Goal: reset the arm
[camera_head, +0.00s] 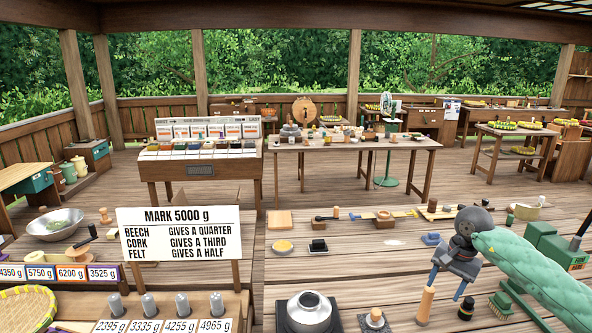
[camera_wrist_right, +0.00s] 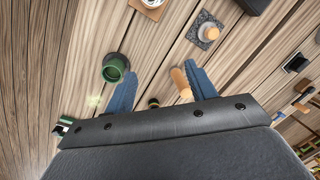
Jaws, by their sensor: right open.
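My right gripper (camera_head: 446,284) hangs over the right part of the wooden bench, fingers pointing down. It is open, its two blue fingers apart, with nothing held between them. The right wrist view shows both fingers (camera_wrist_right: 161,88) above the bench planks, with a wooden peg-like handle (camera_wrist_right: 181,84) close to one finger and a dark green round cup (camera_wrist_right: 115,67) beyond the other. In the head view a wooden handle (camera_head: 426,304) stands just below and left of the gripper. My right arm, in a green sleeve, comes in from the right. My left gripper is not in view.
A metal pot (camera_head: 310,311) stands on a dark plate at the front middle. A sign (camera_head: 184,236) stands at left above several weights. Open planks lie left of the gripper.

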